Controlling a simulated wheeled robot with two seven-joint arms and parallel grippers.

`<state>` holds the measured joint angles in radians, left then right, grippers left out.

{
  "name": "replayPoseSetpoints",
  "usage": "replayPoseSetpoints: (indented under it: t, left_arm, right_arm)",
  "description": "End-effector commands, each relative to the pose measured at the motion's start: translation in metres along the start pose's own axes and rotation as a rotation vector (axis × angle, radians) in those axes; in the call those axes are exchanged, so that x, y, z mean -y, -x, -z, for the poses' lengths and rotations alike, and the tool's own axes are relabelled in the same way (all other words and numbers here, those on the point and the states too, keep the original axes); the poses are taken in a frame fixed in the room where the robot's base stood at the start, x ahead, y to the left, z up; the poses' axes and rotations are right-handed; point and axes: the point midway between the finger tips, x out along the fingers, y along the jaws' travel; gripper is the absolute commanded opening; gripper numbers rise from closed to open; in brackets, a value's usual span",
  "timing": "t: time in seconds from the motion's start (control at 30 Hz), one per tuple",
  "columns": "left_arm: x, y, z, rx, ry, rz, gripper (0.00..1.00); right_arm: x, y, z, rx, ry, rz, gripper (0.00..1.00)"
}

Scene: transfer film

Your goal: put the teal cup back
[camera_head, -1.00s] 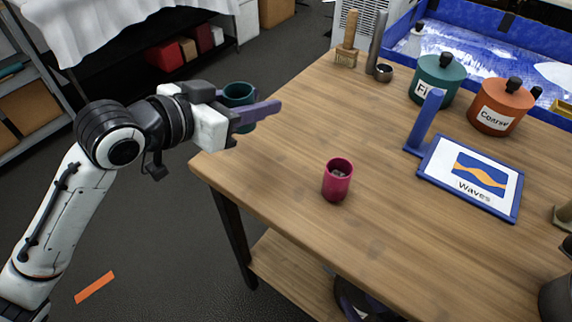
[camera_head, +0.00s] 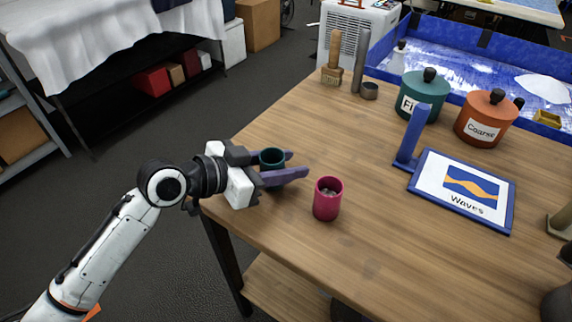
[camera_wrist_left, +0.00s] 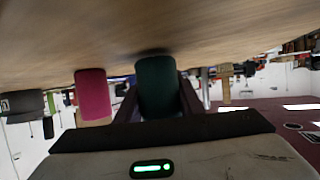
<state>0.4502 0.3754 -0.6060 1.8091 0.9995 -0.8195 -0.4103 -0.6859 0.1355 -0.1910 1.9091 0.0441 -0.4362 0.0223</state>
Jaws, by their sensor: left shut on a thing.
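The teal cup (camera_head: 271,159) is upright between the fingers of my left gripper (camera_head: 296,165), which is shut on it. It is over the near-left corner of the wooden table, low against the surface; I cannot tell whether its base touches. The cup also shows in the upside-down left wrist view (camera_wrist_left: 158,88), with a dark shadow on the wood at its base. A magenta cup (camera_head: 328,200) with something small and grey inside stands just right of the gripper, apart from the teal cup. It also shows in the left wrist view (camera_wrist_left: 93,97). My right gripper is not in view.
A framed "Waves" card (camera_head: 462,190) with a blue upright (camera_head: 411,137) lies to the right. The table's middle (camera_head: 350,140) is clear.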

Motion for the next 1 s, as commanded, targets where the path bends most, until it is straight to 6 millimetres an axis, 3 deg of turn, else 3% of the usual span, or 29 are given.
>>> replayPoseSetpoints:
  t: [0.33, 0.37, 0.47, 0.8, 1.0]
  left_arm:
    - [0.000, -0.003, -0.006, -0.002, -0.001, 0.001, 0.12]
    - [0.000, -0.003, -0.006, -0.001, -0.001, 0.001, 0.38]
    - [0.000, -0.002, -0.006, -0.001, -0.001, 0.001, 0.53]
    - [0.001, 0.000, -0.004, -0.001, -0.001, 0.002, 0.53]
    - [0.001, 0.028, -0.006, 0.001, -0.004, 0.003, 0.53]
  right_arm:
    - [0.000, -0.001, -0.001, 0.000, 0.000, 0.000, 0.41]
    - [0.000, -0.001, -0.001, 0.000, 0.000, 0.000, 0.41]
    - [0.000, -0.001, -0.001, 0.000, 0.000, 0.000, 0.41]
    - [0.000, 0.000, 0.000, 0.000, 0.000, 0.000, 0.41]
    - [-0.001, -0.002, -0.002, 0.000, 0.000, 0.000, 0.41]
